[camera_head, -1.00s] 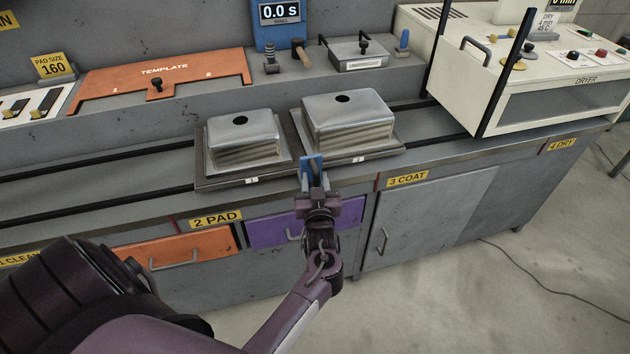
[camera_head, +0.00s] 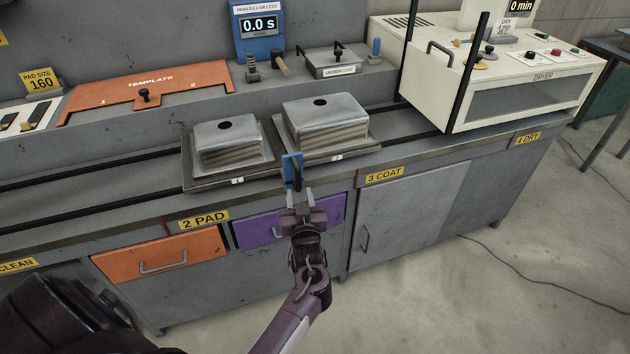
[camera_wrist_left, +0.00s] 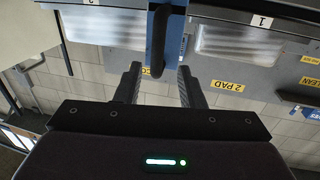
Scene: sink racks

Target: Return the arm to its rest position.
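My left gripper (camera_head: 297,196) is in front of the bench's front edge, just below the blue plate (camera_head: 292,171) with a black handle. In the left wrist view its two fingers (camera_wrist_left: 157,85) are spread with a gap between them. The black handle (camera_wrist_left: 158,40) on the blue plate (camera_wrist_left: 175,35) lies ahead, in line with that gap. Nothing is held between the fingers. My right gripper is not in view.
Two upturned metal sinks, one at left (camera_head: 228,145) and one at right (camera_head: 325,122), sit on dark trays behind the blue plate. A cream dryer (camera_head: 530,95) stands at right. Orange (camera_head: 160,255) and purple (camera_head: 260,230) drawers are below. Open floor (camera_head: 480,300) lies at lower right.

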